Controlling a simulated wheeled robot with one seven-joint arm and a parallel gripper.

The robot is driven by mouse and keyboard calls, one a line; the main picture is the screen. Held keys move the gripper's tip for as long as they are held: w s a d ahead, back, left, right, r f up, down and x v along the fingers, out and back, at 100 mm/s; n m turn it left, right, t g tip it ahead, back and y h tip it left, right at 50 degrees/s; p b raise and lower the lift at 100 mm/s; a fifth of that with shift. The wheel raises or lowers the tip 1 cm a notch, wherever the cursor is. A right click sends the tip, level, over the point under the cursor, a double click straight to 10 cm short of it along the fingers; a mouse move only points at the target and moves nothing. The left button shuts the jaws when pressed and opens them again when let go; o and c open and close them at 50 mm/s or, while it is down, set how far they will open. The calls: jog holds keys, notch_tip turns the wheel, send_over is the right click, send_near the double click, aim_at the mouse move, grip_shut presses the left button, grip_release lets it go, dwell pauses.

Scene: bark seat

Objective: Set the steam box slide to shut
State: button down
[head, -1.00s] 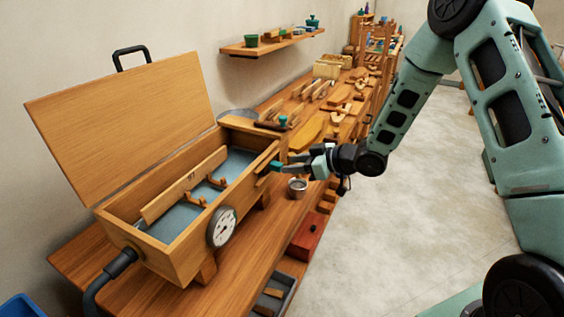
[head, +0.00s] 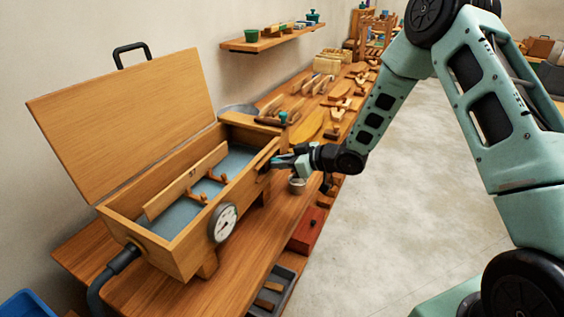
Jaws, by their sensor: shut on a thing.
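The steam box (head: 180,250) is a long wooden box on the bench with its lid (head: 130,120) standing open. Its grey-blue inside and a wooden strip with pegs (head: 187,182) show. The slide (head: 264,168) is a small dark piece at the right end of the box's front wall, mostly hidden by my fingers. My gripper (head: 280,162) reaches in from the right and is shut on the slide, close against the box wall. I cannot read the slide's exact setting.
A round dial gauge (head: 223,222) is on the box's front, and a black hose (head: 112,268) joins its near end. Wooden tools crowd the bench behind. The floor (head: 410,200) at right is clear.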

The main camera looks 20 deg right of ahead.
jog(key=s+a+b, duration=0.1)
jog(key=s+a, duration=0.2)
jog(key=c, duration=1.3)
grip_release()
jog(key=shift+s, duration=0.1)
jog(key=shift+s+d+r+b, duration=0.25)
jog(key=shift+d+b, duration=0.1)
jog(key=shift+d, duration=0.1)
jog(key=b+v, duration=0.2)
jog(key=v, duration=1.4)
jog(key=shift+s+r, duration=0.1)
jog(key=shift+s, duration=0.05)
jog(key=shift+a, duration=0.1)
